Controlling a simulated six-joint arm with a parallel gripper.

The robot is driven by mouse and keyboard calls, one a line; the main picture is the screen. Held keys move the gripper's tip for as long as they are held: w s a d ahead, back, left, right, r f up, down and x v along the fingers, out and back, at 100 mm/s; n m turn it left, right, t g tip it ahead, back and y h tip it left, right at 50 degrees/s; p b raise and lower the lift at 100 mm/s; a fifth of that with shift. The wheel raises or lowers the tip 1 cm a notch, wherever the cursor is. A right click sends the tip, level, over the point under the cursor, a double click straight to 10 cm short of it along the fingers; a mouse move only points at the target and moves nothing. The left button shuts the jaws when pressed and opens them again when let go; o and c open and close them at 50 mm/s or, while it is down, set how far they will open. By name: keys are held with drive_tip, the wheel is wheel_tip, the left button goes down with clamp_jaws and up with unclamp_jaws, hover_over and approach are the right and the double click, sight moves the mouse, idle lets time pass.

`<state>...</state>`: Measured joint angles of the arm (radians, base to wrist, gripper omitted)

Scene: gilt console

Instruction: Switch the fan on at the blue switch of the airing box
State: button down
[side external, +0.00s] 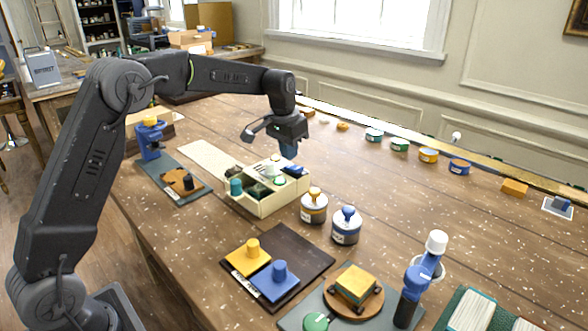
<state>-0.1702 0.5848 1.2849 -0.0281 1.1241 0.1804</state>
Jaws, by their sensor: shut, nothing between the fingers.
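A cream box (262,208) with several open compartments stands on the wooden table; I take it for the airing box. A small blue part (295,171) sits at its right back corner and looks like the blue switch, but it is too small to tell its position. My gripper (289,152) points down just above that corner, with its fingers shut and empty. I cannot tell whether the fingertips touch the box. Dark contents, a teal cylinder (236,187) and a pale knob (275,166) show in the box.
Two jars, one with a yellow top (314,206) and one blue-topped (346,226), stand close to the box's right. A dark board (300,247) with yellow and blue knobbed blocks lies in front. A blue device (150,138) stands left.

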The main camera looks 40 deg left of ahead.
sight(289, 167)
idle(0.5)
wheel_tip(289, 167, up, 7)
idle(0.8)
drive_tip(key=s+d+r+t, duration=0.1)
drive_tip(key=s+d+r, duration=0.2)
drive_tip(key=s, duration=0.5)
drive_tip(key=s+d+r+t, duration=0.1)
drive_tip(key=s+d+r, duration=0.2)
drive_tip(key=s, duration=0.5)
drive_tip(key=s+d+f+t, duration=0.1)
drive_tip(key=s+f, duration=0.2)
drive_tip(key=s, duration=0.6)
drive_tip(key=s+d+f, duration=0.1)
drive_tip(key=s+f, duration=0.3)
drive_tip(key=s, duration=0.4)
drive_tip(key=shift+s+d+f+t, duration=0.15)
drive_tip(key=shift+s+d+t, duration=0.25)
